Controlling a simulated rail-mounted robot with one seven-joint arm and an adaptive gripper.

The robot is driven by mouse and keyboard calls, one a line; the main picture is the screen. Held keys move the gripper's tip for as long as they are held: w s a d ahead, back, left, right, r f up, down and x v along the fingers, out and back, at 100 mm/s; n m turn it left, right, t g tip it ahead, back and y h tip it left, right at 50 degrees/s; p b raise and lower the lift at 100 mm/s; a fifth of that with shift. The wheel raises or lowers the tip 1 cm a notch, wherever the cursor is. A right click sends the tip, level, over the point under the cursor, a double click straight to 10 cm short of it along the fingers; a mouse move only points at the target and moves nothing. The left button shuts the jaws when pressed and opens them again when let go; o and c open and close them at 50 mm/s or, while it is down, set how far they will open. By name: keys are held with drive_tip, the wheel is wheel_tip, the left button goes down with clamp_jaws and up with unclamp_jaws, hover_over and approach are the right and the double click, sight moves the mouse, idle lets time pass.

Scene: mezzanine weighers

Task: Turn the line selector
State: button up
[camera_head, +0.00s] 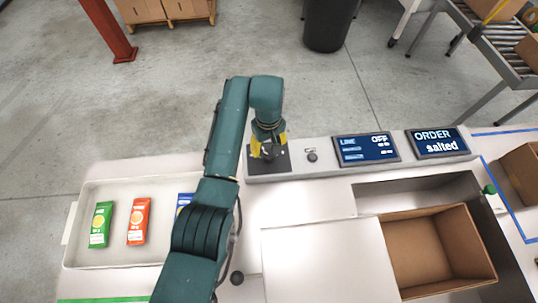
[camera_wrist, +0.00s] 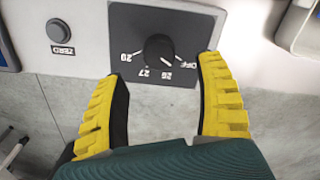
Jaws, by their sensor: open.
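The line selector (camera_wrist: 158,47) is a round black knob on a dark square plate (camera_wrist: 190,22), marked OFF and with several numbers that appear upside down in the wrist view. Its exact pointer direction is hard to make out. My gripper (camera_wrist: 160,68) is open, with yellow-padded fingers on either side of the knob's near edge; I cannot tell whether they touch it. In the head view, my gripper (camera_head: 267,150) is over the plate and hides the knob. The line display (camera_head: 367,148) reads OFF. The order display (camera_head: 437,143) reads "salted".
A ZERO button (camera_wrist: 60,31) is beside the selector plate. A white tray (camera_head: 120,184) holds green, orange and blue packets at left. An open cardboard box (camera_head: 487,262) stands at right, with a white panel (camera_head: 325,262) beside it. My arm crosses the middle.

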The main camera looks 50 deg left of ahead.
sight(269, 154)
wheel_tip(269, 154, down, 6)
drive_tip(key=shift+f+b, duration=0.25)
drive_tip(key=shift+b, duration=0.25)
drive_tip(key=shift+c, duration=0.2)
drive_tip(key=c, duration=1.2)
drive_tip(key=shift+o, duration=0.2)
